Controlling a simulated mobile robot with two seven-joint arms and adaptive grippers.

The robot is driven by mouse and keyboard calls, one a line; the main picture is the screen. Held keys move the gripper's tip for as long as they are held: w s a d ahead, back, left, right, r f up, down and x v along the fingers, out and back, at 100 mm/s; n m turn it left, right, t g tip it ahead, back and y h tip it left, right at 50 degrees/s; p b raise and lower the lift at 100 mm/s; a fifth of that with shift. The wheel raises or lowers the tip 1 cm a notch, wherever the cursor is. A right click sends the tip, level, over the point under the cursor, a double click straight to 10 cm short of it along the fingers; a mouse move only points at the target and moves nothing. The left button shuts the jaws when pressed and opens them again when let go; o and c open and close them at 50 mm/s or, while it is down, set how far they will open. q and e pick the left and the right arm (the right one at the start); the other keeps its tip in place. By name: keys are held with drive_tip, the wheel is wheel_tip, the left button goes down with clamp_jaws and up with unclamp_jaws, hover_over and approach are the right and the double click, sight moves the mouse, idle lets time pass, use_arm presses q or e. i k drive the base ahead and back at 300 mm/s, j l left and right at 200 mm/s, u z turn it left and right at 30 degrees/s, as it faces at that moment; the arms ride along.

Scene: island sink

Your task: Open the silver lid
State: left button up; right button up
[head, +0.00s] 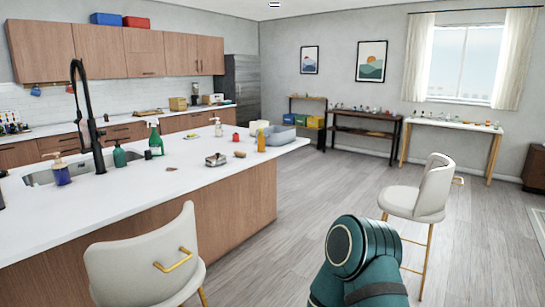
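A small silver-grey box-like object (216,159) sits on the white top of the kitchen island (180,182), near its front edge. It may carry the silver lid, but it is too small to tell the lid's shape or whether it is open. Neither of my grippers is in view. Only a dark teal link of one of my arms shows at the bottom, right of centre, well apart from the island.
Near the silver object stand a yellow bottle (261,140), a grey-blue tub (279,135) and a green spray bottle (155,138). The sink (70,170) is at left. White chairs stand in front (150,262) and at right (420,195). Floor between is clear.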

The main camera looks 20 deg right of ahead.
sight(217, 156)
drive_tip(key=z, duration=0.3)
drive_tip(key=i+l, duration=0.2)
drive_tip(key=i, duration=0.25)
drive_tip(key=i+l+z, duration=0.1)
drive_tip(key=i, duration=0.3)
drive_tip(key=i+l, duration=0.25)
drive_tip(key=i, duration=0.2)
drive_tip(key=i+l, duration=0.15)
drive_tip(key=i, duration=0.3)
drive_tip(key=z, duration=0.05)
